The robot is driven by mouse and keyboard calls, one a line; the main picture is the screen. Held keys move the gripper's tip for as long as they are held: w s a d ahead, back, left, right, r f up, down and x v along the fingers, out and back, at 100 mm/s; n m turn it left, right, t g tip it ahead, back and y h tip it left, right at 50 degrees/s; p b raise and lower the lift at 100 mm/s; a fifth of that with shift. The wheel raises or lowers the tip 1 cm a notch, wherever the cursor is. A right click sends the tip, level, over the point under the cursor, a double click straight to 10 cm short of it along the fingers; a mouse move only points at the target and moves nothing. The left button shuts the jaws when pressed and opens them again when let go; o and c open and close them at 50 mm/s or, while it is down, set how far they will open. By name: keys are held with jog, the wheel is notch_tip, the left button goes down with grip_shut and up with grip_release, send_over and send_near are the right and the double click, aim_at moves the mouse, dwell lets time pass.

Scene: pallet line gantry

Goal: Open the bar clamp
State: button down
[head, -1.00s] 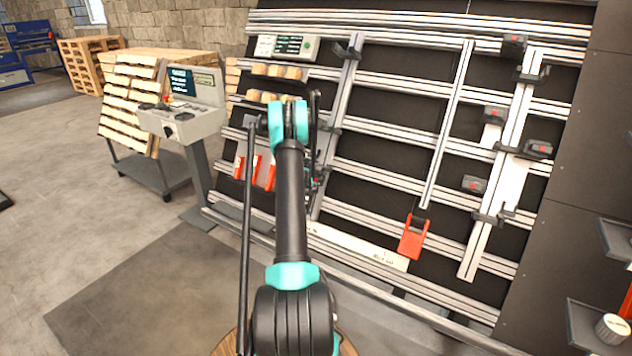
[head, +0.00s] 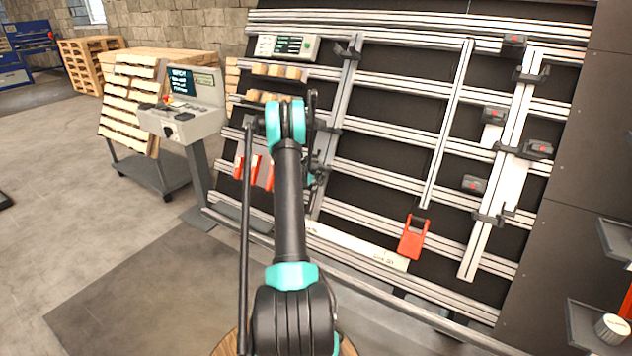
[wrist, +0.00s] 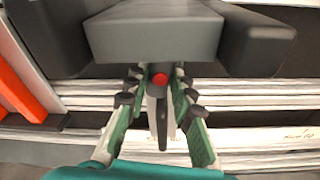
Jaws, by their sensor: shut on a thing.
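The bar clamp shows close in the wrist view as a wide grey block (wrist: 155,32) with darker parts on both sides. Below it a narrow grey handle (wrist: 161,128) with a round red end (wrist: 160,79) stands between the fingers. My gripper (wrist: 158,92) is shut on this handle, with one green and black finger on each side. In the head view my arm hides most of the clamp and gripper in front of the sloping rail frame (head: 345,90).
Red parts (head: 252,165) are on the frame just left of my arm, also showing at the left in the wrist view (wrist: 22,85). An orange-red piece (head: 411,240) hangs right of my arm. A control console (head: 183,122) stands at left. The floor at lower left is clear.

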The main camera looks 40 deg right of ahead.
dwell(0.3)
jog(key=n, duration=0.3)
jog(key=shift+g, duration=0.3)
jog(key=c, duration=1.4)
grip_release()
jog(key=f+v, duration=0.1)
jog(key=v, duration=0.8)
jog(key=shift+s+a, duration=0.2)
jog(key=shift+a, duration=0.2)
jog(key=shift+f, duration=0.1)
